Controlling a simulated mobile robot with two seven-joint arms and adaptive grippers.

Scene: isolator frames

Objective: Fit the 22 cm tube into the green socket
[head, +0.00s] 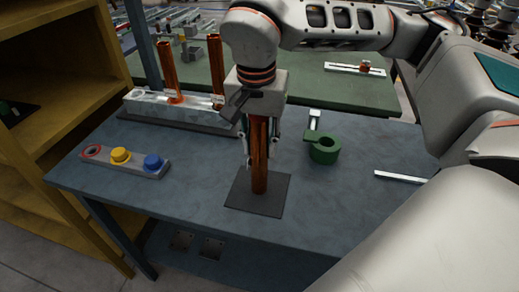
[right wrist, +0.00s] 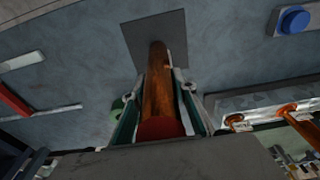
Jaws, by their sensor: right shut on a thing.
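The orange-brown tube (head: 260,175) stands upright in my right gripper (head: 260,157), over the dark square mat (head: 275,197). The gripper's two fingers are shut on the tube's sides. In the right wrist view the tube (right wrist: 157,80) runs away from me between the fingers towards the mat (right wrist: 172,30). I cannot tell whether its lower end touches the mat. The green socket (head: 324,150) stands on the table to the right of the tube, with a round opening on top and a bracket behind it. My left gripper is not in view.
A pale rack (head: 190,112) with two upright orange tubes stands behind to the left. A strip (head: 137,163) with a red ring, a yellow cap and a blue cap lies on the left. A white bar (head: 398,177) lies on the right. The blue-grey table is clear around the mat.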

